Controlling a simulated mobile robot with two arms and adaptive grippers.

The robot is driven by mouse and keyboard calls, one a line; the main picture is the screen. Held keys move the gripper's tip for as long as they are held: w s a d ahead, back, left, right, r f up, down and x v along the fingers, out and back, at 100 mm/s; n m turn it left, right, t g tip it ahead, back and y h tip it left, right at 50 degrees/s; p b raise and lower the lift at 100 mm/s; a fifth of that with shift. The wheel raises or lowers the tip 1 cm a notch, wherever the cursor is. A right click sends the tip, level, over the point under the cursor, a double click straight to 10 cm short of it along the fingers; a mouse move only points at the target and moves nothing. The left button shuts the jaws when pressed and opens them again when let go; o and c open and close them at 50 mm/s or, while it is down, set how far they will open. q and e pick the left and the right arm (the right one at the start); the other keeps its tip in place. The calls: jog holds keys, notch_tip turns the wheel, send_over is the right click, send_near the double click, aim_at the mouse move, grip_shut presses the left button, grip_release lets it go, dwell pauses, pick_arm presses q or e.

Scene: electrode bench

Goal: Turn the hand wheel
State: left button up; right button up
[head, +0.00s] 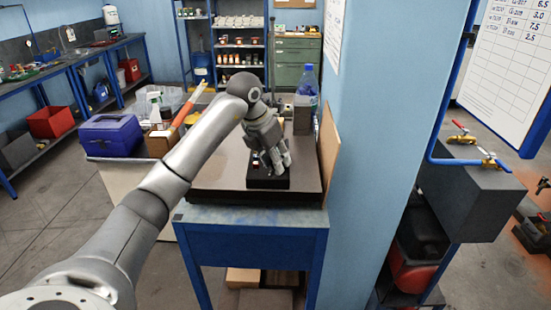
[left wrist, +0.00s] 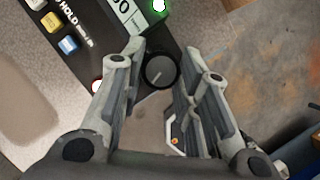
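A round dark knob (left wrist: 160,70) with a pale pointer line, the only wheel-like part I see, sits on a black control panel (left wrist: 75,55) in the left wrist view. The panel has a lit green lamp and white, yellow and blue buttons. My left gripper (left wrist: 158,88) is open and empty, with one finger on each side of the knob. I cannot tell whether the fingers touch it. In the head view my left gripper (head: 271,165) points down over the black device (head: 268,182) on the bench, and the knob is hidden. My right gripper is not in view.
The device stands on a blue-framed bench (head: 250,214). A blue box (head: 111,135), a spray bottle (head: 155,108) and a large water bottle (head: 307,86) stand around it. A blue wall (head: 372,150) rises close on the right.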

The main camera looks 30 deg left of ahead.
pick_arm(q)
jog(key=c, duration=0.3)
jog(key=shift+a+m, duration=0.1)
jog(key=shift+m, duration=0.3)
jog(key=shift+m+h, duration=0.4)
jog(key=shift+m, duration=0.1)
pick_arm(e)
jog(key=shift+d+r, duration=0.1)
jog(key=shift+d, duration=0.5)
pick_arm(q)
jog(key=o, duration=1)
jog(key=shift+r, duration=0.1)
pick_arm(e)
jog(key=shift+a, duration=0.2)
pick_arm(q)
jog(key=v, duration=1.1)
jog(key=shift+s+r, duration=0.15)
jog(key=shift+r, duration=0.25)
